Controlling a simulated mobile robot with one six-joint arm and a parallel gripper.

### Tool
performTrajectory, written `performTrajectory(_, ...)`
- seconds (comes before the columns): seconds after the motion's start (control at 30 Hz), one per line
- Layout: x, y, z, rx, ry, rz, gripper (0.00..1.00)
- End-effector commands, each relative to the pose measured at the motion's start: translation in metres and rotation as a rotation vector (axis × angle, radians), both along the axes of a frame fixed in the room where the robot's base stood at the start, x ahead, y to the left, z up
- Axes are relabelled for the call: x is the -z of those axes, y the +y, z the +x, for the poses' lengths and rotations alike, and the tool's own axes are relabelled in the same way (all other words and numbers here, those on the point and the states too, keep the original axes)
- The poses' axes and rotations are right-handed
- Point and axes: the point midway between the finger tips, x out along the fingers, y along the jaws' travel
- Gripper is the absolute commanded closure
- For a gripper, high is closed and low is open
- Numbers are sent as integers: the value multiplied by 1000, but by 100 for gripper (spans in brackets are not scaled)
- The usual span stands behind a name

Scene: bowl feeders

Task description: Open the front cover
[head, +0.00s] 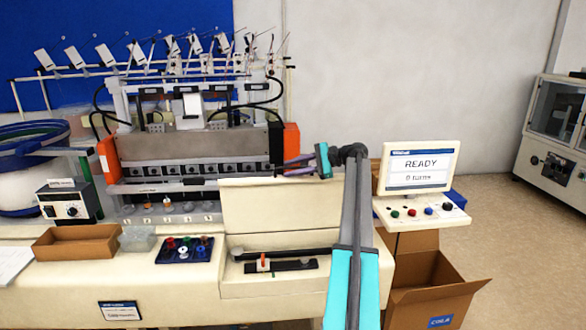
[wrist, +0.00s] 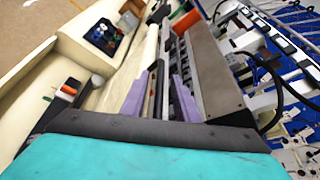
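The winding machine (head: 190,145) has a dark front opening between orange side plates. A long grey rail (head: 165,187), perhaps the lower edge of a clear front cover, runs across its front below the row of black blocks. A cream panel (head: 265,208) stands upright in front of its right part and hides the rail there. My gripper (head: 284,168) is at the machine's right end, above the panel's upper right corner. In the wrist view my gripper's two purple fingers (wrist: 160,90) are well apart, with a dark bar showing between them. I cannot tell whether the bar lies within the grip.
A blue bowl feeder (head: 30,145) is at left.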

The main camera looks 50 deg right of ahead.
Motion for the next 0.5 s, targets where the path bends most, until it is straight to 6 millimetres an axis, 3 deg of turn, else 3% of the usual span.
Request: performTrajectory(0.5,-1,1,-2,-6,-1,2,72)
